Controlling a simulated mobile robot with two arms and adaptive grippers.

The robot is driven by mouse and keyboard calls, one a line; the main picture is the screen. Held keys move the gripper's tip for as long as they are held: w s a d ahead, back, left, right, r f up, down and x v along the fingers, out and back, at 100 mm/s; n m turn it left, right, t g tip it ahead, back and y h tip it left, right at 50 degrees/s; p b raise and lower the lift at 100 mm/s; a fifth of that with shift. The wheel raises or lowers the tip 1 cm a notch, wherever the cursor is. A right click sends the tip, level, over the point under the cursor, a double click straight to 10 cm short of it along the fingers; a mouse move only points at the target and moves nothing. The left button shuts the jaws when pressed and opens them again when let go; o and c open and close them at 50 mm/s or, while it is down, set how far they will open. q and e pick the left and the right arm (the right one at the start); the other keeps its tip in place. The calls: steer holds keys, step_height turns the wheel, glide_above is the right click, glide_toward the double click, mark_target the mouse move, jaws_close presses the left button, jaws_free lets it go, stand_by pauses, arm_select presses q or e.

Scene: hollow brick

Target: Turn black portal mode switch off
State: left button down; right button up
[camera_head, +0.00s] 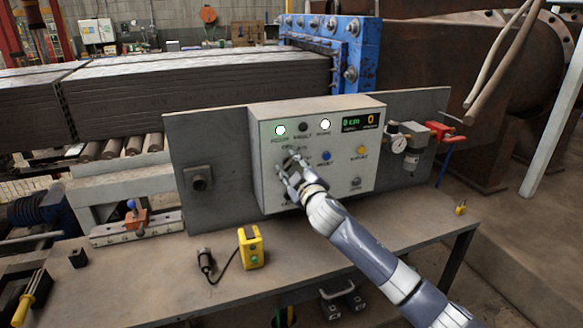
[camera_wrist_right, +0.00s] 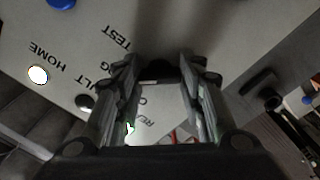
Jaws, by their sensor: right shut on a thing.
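A light grey control box (camera_head: 345,155) stands on a grey back plate over the bench. My right gripper (camera_head: 287,163) is at the left part of its front face and is shut on a black switch. In the right wrist view a black knob (camera_wrist_right: 165,71) shows between the fingertips of the gripper (camera_wrist_right: 163,80). The gripper and shadow hide most of the knob and its setting. Labels including HOME and TEST show beside it in the wrist view. My left gripper is in no view.
A yellow button box (camera_head: 250,248) stands on the bench (camera_head: 150,285).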

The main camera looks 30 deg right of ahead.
steer(key=shift+n, duration=0.4)
steer(key=n+p, duration=0.2)
steer(key=n, duration=0.1)
steer(key=shift+n, duration=0.3)
steer(key=shift+n+p, duration=0.95)
steer(key=shift+n, duration=1.35)
steer(key=o, duration=1)
steer(key=shift+o, duration=0.2)
steer(key=v, duration=1.2)
steer(key=shift+f, duration=0.1)
